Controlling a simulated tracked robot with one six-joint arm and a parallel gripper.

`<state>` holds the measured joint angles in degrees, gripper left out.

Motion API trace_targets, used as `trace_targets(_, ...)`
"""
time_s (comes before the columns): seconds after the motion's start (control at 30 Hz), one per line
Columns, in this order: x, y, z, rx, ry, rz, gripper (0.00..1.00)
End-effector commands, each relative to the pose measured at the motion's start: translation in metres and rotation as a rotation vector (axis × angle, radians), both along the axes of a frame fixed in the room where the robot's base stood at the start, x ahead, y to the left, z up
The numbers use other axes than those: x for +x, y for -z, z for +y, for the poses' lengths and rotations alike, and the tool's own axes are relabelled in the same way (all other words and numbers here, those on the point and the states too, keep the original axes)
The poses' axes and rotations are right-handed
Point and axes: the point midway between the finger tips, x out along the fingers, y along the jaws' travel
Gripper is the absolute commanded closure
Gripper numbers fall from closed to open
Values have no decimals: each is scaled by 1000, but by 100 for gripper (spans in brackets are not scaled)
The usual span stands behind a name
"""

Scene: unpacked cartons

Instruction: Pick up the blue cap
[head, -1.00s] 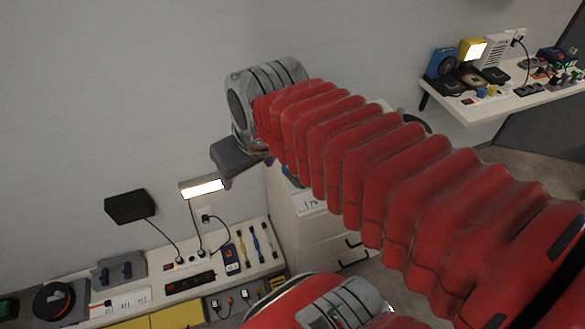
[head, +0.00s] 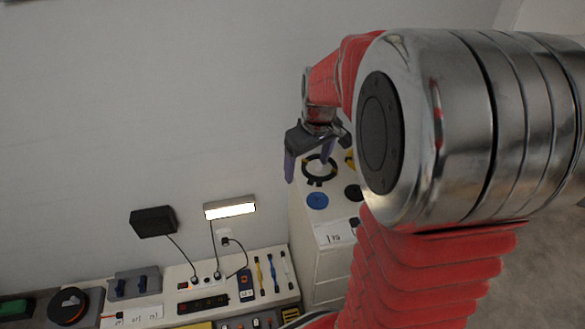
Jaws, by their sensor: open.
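A round blue cap (head: 317,200) lies flat on top of the white cabinet (head: 330,234), in the middle of the head view. My gripper (head: 308,165) is above the cabinet top, behind and slightly above the cap in the picture. Its purple-tipped fingers point down and stand apart. The gripper is open with nothing seen between its fingers. The cap is in full view and apart from the fingers.
A black ring-shaped item (head: 319,170) and a dark round piece (head: 353,192) are also on the cabinet top. A lit lamp (head: 230,210) and black box (head: 153,222) are left of it. A bench (head: 172,305) with tools is lower left.

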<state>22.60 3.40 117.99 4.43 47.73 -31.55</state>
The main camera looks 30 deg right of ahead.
Motion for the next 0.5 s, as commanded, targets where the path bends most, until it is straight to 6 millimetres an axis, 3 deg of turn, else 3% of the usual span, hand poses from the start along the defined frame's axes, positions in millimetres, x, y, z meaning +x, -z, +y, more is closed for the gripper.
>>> trace_targets(0.3, 19, 57, -60, 24, -22, 64, 20)
trace_targets(0.5, 22, 74, -77, 32, -32, 78, 20)
